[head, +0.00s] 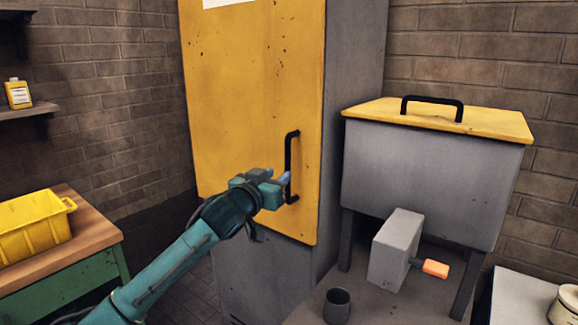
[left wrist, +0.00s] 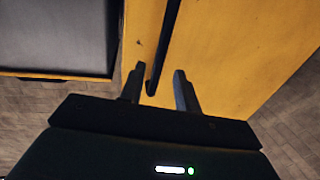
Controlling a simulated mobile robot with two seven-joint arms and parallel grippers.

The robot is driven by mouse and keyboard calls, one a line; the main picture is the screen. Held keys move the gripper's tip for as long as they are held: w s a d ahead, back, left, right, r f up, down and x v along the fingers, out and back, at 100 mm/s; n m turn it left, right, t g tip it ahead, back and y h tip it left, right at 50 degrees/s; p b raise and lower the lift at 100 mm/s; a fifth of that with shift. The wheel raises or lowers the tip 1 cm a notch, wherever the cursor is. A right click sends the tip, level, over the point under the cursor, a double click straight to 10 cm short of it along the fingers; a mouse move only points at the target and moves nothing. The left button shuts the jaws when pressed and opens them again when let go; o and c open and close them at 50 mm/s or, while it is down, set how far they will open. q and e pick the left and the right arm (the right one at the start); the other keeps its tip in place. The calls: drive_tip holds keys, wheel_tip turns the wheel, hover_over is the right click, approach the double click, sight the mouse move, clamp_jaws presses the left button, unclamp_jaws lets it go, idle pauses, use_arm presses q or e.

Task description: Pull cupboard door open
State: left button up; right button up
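The cupboard door (head: 245,90) is a tall, worn yellow panel in the middle of the head view. It appears shut against the grey cupboard (head: 350,90). Its black upright bar handle (head: 289,150) is near the door's right edge. My left gripper (head: 284,181) is at the handle's lower part. In the left wrist view my left gripper (left wrist: 159,88) has its fingers apart, with the lower end of the handle (left wrist: 163,50) between them, nearer the left finger. A gap shows between the handle and the right finger. My right gripper is in neither view.
A grey bin (head: 430,165) with a yellow lid stands right of the cupboard. Below it are a grey box (head: 396,250) with an orange knob and a dark cup (head: 337,306). A yellow crate (head: 32,225) sits on a wooden bench (head: 80,235) at left.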

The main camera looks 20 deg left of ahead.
sight(286, 168)
use_arm(q)
drive_tip(key=shift+w+d+p, duration=0.1)
drive_tip(key=shift+w+d, duration=0.1)
drive_tip(key=shift+w, duration=0.95)
drive_tip(key=shift+w+d+p, duration=0.15)
drive_tip(key=shift+w, duration=0.95)
drive_tip(key=shift+w+d+p, duration=0.1)
drive_tip(key=shift+w+d, duration=0.1)
drive_tip(key=shift+w, duration=0.95)
drive_tip(key=shift+c, duration=0.2)
clamp_jaws()
